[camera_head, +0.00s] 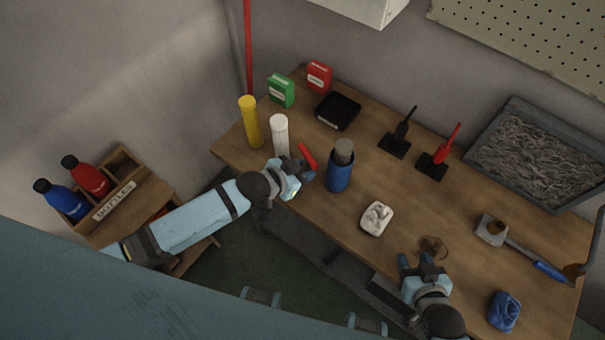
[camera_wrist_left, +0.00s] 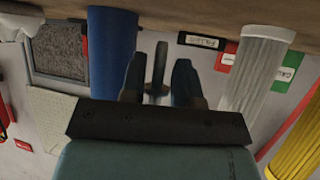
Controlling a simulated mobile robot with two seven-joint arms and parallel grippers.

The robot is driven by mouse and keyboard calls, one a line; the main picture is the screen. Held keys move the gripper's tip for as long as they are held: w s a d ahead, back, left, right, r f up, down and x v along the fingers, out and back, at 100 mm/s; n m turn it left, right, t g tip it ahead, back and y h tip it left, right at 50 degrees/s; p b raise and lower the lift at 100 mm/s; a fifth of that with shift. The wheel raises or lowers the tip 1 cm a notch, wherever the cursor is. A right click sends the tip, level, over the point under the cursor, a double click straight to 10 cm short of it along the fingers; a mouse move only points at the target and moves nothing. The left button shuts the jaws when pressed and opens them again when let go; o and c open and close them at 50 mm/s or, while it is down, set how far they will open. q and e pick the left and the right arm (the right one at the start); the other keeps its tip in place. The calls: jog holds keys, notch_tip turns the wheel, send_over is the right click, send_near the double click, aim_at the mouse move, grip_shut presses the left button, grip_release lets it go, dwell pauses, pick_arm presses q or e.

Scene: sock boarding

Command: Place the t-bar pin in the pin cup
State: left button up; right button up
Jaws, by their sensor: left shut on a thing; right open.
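My left gripper (camera_head: 304,170) is at the table's left front side, left of a blue cylinder. In the left wrist view its fingers (camera_wrist_left: 160,82) are shut on a slim grey piece (camera_wrist_left: 159,62) with a disc-like lower end, probably the t-bar pin. In the head view a short red rod (camera_head: 307,156) shows at the fingertips; I cannot tell whether it is held. I cannot tell which thing is the pin cup; the blue cylinder (camera_head: 339,175) has a grey top, and its side shows in the wrist view (camera_wrist_left: 112,45). My right gripper (camera_head: 422,262) is open at the front edge.
White (camera_head: 281,135) and yellow (camera_head: 249,122) cylinders stand near the left gripper. A black tray (camera_head: 338,111), green box (camera_head: 281,90) and red box (camera_head: 319,76) are behind. Black (camera_head: 401,133) and red (camera_head: 440,152) upright tools stand further right.

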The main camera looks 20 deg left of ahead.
pick_arm(q)
jog(key=shift+f, duration=1.1)
jog(key=shift+f, duration=0.2)
jog(key=o, duration=1)
